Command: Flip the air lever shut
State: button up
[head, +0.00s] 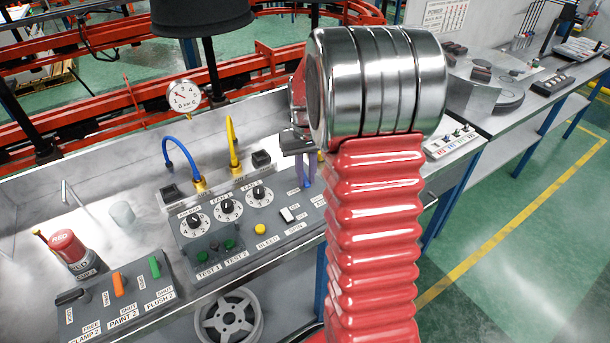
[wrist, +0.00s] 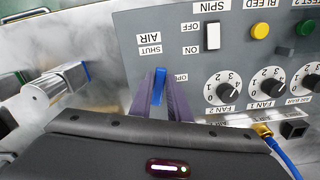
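The blue air lever (wrist: 160,84) stands on the grey control panel (wrist: 225,60), beside the AIR label, between the SHUT and OPEN marks in the wrist view. My gripper (wrist: 161,92) has its two purple-grey fingers on either side of the lever, their tips close against it. I cannot tell whether they grip it or leave a slim gap. In the head view my gripper (head: 304,172) reaches down over the right part of the panel (head: 215,250), and my arm hides much of that area.
Close by on the panel are the white SPIN switch (wrist: 212,36), a yellow BLEED button (head: 260,228) and several fan knobs. Blue (head: 180,155) and yellow (head: 233,145) hoses rise behind. A lever box (head: 115,295) and red can (head: 70,250) stand at left.

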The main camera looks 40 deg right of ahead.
grip_shut()
jog(key=shift+d+n, duration=0.1)
jog(key=shift+n, duration=0.2)
jog(key=shift+s+d+n, duration=0.1)
jog(key=shift+d+n, duration=0.15)
jog(key=shift+n, duration=0.45)
jog(key=shift+d+n, duration=0.25)
jog(key=shift+n, duration=0.45)
jog(key=shift+o, duration=2.3)
grip_release()
